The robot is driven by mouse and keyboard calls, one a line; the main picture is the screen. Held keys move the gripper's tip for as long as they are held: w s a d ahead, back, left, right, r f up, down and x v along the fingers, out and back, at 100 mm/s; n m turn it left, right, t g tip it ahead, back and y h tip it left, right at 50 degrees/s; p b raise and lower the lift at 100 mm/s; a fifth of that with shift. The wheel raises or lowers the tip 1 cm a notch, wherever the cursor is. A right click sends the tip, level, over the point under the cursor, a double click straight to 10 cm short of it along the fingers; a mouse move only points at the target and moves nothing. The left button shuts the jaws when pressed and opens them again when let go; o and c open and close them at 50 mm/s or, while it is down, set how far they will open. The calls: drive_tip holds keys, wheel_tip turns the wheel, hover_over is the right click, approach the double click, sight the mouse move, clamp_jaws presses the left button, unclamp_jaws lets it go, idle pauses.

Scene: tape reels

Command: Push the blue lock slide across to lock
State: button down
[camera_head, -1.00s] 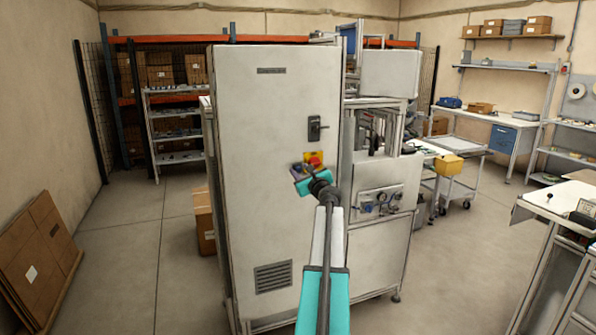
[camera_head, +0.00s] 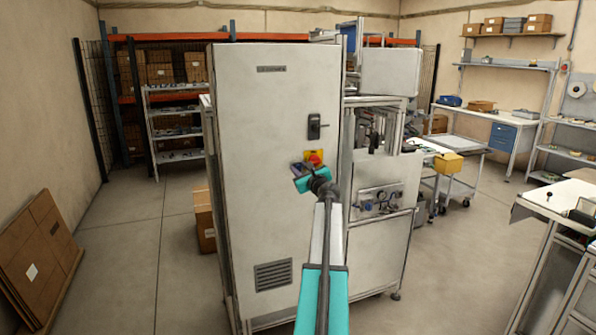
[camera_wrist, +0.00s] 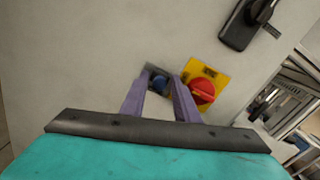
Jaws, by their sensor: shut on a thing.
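The blue lock slide (camera_wrist: 159,83) shows in the wrist view as a small blue knob on a dark plate, beside a red rotary switch (camera_wrist: 201,92) on a yellow plate (camera_wrist: 211,72). My gripper (camera_wrist: 162,82) has its two purple fingers around the blue slide, one on each side, and is shut on it. In the head view my gripper (camera_head: 299,172) is at the cabinet front, just left of and below the red switch (camera_head: 315,158). The blue slide is hidden there behind my gripper.
The grey cabinet (camera_head: 262,180) carries a black door handle (camera_head: 317,127) above the switch, also in the wrist view (camera_wrist: 250,22). A gauge panel (camera_head: 380,200) is to the right. Floor is free on the left.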

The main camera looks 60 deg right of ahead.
drive_tip(key=shift+s+d, duration=0.7)
drive_tip(key=shift+d, duration=0.3)
drive_tip(key=c, duration=1.7)
unclamp_jaws()
drive_tip(key=shift+o, duration=0.2)
drive_tip(key=shift+r, duration=0.1)
drive_tip(key=shift+s, duration=0.1)
